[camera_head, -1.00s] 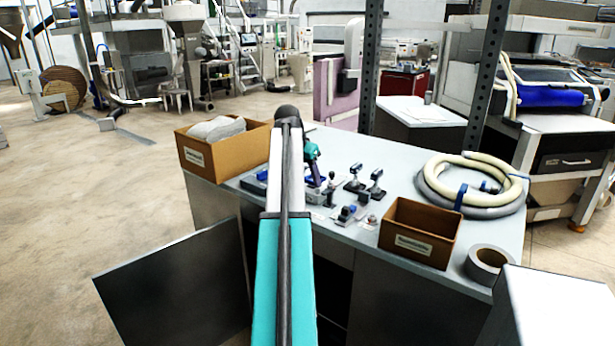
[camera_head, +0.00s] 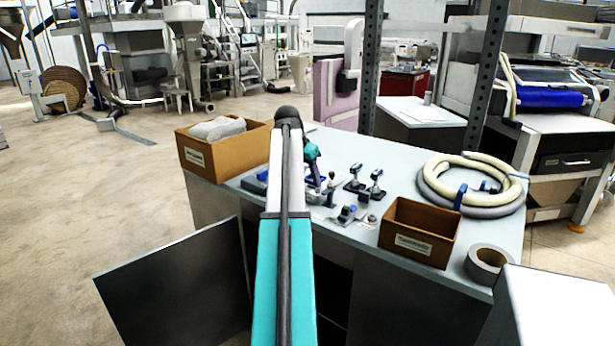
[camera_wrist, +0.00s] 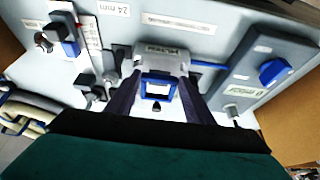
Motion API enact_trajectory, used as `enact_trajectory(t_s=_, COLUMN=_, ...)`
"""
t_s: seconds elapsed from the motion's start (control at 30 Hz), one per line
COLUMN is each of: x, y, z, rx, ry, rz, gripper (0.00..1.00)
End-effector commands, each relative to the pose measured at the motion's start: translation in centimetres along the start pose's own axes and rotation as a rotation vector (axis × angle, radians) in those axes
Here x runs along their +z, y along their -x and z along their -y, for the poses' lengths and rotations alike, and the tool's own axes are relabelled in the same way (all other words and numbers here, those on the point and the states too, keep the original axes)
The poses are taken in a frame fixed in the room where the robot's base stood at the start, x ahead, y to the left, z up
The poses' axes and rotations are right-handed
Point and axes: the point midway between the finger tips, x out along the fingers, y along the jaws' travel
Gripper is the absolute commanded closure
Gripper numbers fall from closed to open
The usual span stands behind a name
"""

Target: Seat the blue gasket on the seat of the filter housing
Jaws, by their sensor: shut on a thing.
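The blue gasket (camera_wrist: 157,87) is a small square ring between the fingertips of my gripper (camera_wrist: 156,95) in the wrist view. My gripper is shut on it. A grey block with a lettered top, which looks like the filter housing (camera_wrist: 162,57), lies just beyond the gasket. I cannot tell whether the gasket touches it, and its seat is not clearly visible. In the head view my gripper (camera_head: 314,182) is low over the bench among the small fixtures; the gasket is too small to make out there.
A grey unit with a blue knob (camera_wrist: 272,71) stands right of the housing in the wrist view. On the bench are small-handled fixtures (camera_head: 355,180), an open brown box (camera_head: 420,249), a coiled hose (camera_head: 425,190), a tape roll (camera_head: 489,262) and a filled carton (camera_head: 230,158).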

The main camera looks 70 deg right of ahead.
Motion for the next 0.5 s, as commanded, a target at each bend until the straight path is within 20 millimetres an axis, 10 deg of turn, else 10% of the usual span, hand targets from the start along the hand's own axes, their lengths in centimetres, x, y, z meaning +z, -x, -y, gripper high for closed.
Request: enact_trajectory(t_s=0.5, x=1.7, y=-2.42, z=-0.59, rx=0.016, ry=-0.008, rz=0.035, gripper=0.74)
